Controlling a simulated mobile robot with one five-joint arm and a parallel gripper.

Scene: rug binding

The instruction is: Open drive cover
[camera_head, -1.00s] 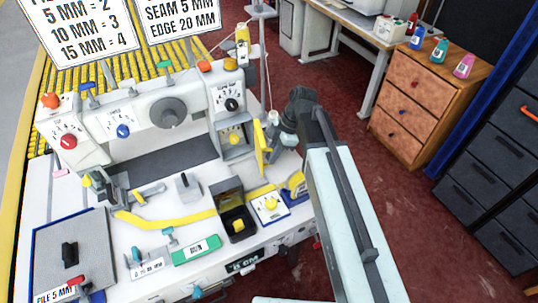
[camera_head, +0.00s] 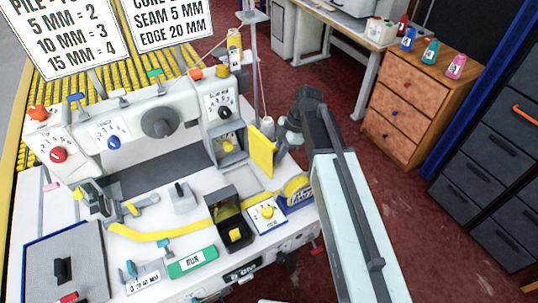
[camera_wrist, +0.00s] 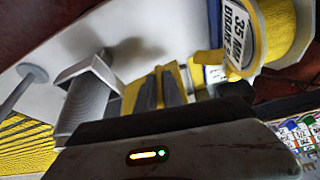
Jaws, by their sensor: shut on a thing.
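The yellow drive cover (camera_head: 262,152) stands swung out from the right side of the white machine's head, with its flat face turned partly to the head view. The opening (camera_head: 229,146) beside it is uncovered and shows a yellow part inside. In the wrist view, my gripper (camera_wrist: 160,90) has its two dark fingers close together over the yellow cover (camera_wrist: 133,93), shut on it. In the head view my arm reaches in from the lower right to the cover's right side, and the fingertips are hidden there.
A yellow binding roll (camera_wrist: 240,35) is close to the fingers. On the bench stand a dark open box (camera_head: 232,222), a yellow knob plate (camera_head: 266,213) and a green RUN plate (camera_head: 192,261). A thread stand (camera_head: 253,60) rises behind the cover.

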